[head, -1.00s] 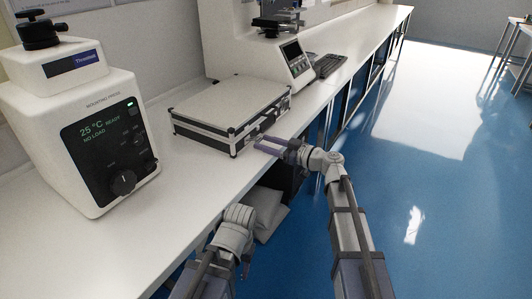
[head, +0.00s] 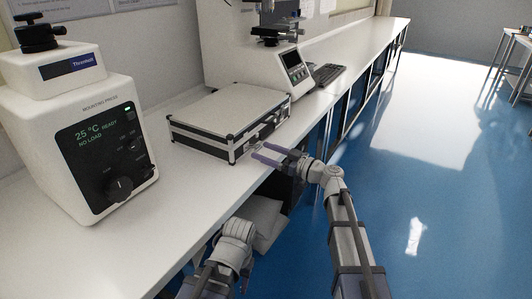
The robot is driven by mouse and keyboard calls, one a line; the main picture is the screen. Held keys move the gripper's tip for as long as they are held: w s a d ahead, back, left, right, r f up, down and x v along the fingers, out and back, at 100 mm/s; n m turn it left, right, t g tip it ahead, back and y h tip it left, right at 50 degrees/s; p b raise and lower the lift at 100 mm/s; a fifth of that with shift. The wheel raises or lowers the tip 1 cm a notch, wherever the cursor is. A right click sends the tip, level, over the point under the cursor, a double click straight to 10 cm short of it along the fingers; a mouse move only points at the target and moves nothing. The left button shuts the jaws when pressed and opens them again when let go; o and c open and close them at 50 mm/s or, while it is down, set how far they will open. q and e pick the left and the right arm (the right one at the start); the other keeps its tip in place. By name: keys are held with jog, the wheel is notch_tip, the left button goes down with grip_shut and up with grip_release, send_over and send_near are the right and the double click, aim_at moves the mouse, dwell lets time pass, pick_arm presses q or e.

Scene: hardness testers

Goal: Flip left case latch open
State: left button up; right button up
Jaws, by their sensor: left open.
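A closed silver-white case (head: 222,112) with black edges and metal corners lies flat on the bench, its front face toward the bench's front edge. Its latches are too small to tell apart, and I cannot see whether the left one is open or shut. My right gripper (head: 258,151) is at the left part of the case's front face, with its two purple fingers apart. I cannot tell whether a fingertip touches the case. My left gripper (head: 246,279) is low in front of the bench, well away from the case. It is open, and its fingers are mostly hidden behind its wrist.
A white mounting press (head: 85,130) with a dark panel stands on the bench (head: 190,205) left of the case. Bare bench top lies in front of the press. Blue floor is open at right.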

jog(key=shift+o, duration=0.5)
jog(key=shift+d, duration=0.1)
jog(key=v, duration=0.7)
jog(key=shift+s+d, duration=0.2)
jog(key=shift+d, duration=0.05)
